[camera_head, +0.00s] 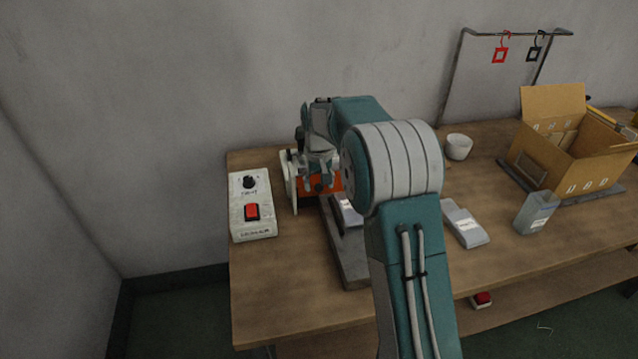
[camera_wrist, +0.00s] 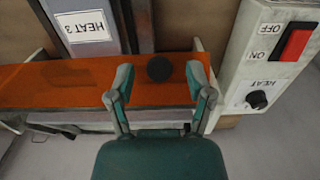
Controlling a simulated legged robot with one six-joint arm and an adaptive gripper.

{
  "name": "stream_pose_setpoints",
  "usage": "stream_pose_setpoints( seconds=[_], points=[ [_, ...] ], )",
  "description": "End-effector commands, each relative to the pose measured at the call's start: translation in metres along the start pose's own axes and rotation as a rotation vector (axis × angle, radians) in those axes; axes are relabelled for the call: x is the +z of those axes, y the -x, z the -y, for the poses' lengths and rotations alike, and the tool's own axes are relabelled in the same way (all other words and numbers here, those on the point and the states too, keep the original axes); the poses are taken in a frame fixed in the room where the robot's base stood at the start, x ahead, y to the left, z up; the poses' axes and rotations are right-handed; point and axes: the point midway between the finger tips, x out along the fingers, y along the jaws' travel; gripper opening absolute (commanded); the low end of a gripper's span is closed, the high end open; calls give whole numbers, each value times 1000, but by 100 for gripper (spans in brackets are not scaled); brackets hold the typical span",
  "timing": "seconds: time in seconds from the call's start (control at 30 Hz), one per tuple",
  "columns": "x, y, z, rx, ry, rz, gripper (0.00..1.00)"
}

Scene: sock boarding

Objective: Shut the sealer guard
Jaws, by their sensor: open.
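The sealer guard is an orange panel (camera_head: 330,181) at the back left of the table, partly hidden behind my arm. In the wrist view the orange guard (camera_wrist: 60,88) runs across the picture, with a round black knob (camera_wrist: 159,69) on it. My gripper (camera_wrist: 158,80) is open, its two fingers apart on either side of the knob; I cannot tell if they touch it. In the head view my gripper (camera_head: 321,182) is over the guard. A grey pouch labelled HEAT 3 (camera_wrist: 85,26) lies beside the guard, on the sealer bed (camera_head: 348,262).
A white control box (camera_head: 252,204) with a red switch and a black dial stands left of the sealer. A grey pouch (camera_head: 465,223), a small grey box (camera_head: 536,213), a white cup (camera_head: 459,147) and an open carton (camera_head: 575,171) are to the right.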

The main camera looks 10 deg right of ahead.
Motion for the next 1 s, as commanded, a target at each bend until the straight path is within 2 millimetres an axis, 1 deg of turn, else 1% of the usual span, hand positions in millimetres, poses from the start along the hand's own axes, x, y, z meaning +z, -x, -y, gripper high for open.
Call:
stream_pose_setpoints(
  seconds=[0.2,0.23,0.27,0.3,0.37,0.4,0.77,1.0],
  points=[
    [0,-1,0,0,0,0,67],
    [0,-1,0,0,0,0,63],
    [0,-1,0,0,0,0,50],
    [0,-1,0,0,0,0,32],
    [0,-1,0,0,0,0,5],
    [0,-1,0,0,0,0,0],
    [1,-2,0,-1,0,-23,0],
    [2,-8,0,-1,0,-133,0]
  ],
)
